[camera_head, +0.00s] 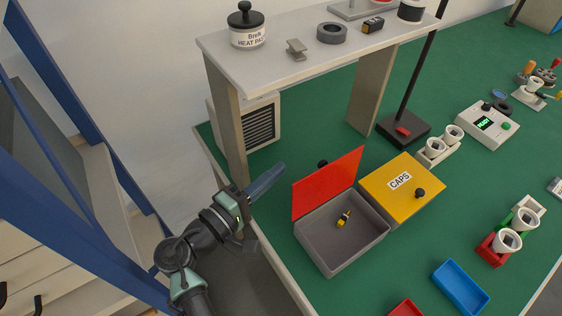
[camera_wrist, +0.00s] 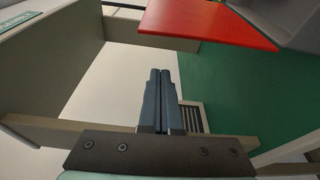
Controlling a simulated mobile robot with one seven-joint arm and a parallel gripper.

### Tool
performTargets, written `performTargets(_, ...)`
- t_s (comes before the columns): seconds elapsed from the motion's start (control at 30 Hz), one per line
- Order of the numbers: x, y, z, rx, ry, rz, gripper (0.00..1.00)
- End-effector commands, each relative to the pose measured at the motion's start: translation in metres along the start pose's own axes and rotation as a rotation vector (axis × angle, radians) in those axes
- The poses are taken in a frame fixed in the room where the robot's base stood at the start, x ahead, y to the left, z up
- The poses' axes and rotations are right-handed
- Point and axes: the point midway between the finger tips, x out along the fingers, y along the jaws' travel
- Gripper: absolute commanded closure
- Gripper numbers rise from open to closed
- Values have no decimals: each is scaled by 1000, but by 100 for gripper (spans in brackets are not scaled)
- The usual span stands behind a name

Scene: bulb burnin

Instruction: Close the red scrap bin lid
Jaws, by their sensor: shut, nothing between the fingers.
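The red scrap bin lid (camera_head: 328,184) stands raised, tilted up along the left-back edge of the grey bin (camera_head: 338,256). The bin is open, and a small yellow and black piece (camera_head: 344,219) lies inside. A dark knob (camera_head: 323,163) shows behind the lid's top edge. My gripper (camera_head: 281,167) is shut and empty, left of the lid and behind it, apart from it. In the wrist view the shut fingers (camera_wrist: 160,74) point away, and the red lid (camera_wrist: 208,22) is at the upper right with part of the grey bin (camera_wrist: 295,22).
A yellow CAPS box (camera_head: 385,205) stands closed right of the bin. A shelf (camera_head: 290,60) with a post (camera_head: 228,135) rises behind my gripper, near a vented box (camera_head: 262,125). A blue tray (camera_head: 461,287) lies at the front right. Green mat is bare between.

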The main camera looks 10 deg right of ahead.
Motion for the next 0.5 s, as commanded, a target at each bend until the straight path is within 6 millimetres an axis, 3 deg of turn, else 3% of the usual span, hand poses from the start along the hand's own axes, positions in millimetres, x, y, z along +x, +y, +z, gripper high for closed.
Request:
performTargets(0.37,83,1,1,2,-4,-2,100)
performTargets(0.5,74,2,20,1,1,-4,100)
